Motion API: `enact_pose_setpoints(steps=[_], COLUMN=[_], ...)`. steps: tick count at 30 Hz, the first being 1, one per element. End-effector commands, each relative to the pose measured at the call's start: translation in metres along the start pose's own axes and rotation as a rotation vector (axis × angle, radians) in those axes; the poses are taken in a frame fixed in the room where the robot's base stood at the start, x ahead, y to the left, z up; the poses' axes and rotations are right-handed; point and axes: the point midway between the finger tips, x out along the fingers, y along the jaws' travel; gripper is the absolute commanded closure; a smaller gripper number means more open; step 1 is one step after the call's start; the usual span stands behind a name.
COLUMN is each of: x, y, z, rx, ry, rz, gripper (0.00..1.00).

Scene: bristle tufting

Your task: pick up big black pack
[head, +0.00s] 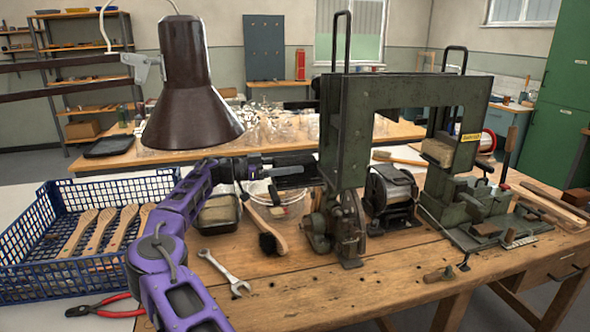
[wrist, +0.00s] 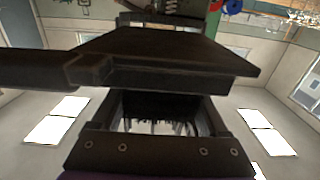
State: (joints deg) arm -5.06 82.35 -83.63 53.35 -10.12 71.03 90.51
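No thing is plainly a big black pack. A flat black case (head: 109,147) lies on the back bench at the left. My gripper (head: 300,172) is raised over the front bench, beside the tall green machine and well apart from the case. Its tips are partly lost against the machine, so whether it is open or shut is unclear. In the wrist view a broad dark slab (wrist: 165,52) fills the upper middle; I cannot tell whether it is part of my gripper or something else.
The green machine (head: 342,130) stands close to the right of my gripper. A brown lamp (head: 190,95) hangs at the left. A blue crate (head: 35,222) holds wooden handles.

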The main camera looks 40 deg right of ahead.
Motion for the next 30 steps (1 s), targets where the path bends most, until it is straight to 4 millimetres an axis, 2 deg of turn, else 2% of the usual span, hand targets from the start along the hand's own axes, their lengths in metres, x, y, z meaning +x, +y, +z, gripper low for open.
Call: enact_pose_setpoints(steps=[1, 2, 9, 20, 23, 28, 30], x=[0.000, 0.000, 0.000, 0.000, 0.000, 0.000, -0.001], y=[0.000, 0.000, 0.000, 0.000, 0.000, 0.000, 0.008], z=[0.000, 0.000, 0.000, -0.005, -0.014, -0.039, -0.035], rx=[0.000, 0.000, 0.000, 0.002, 0.002, 0.004, 0.001], ry=[0.000, 0.000, 0.000, 0.000, 0.000, -0.001, 0.000], rz=[0.000, 0.000, 0.000, -0.001, -0.001, -0.001, 0.002], gripper=[0.41, 0.47, 0.90, 0.90, 0.90, 0.90, 0.90])
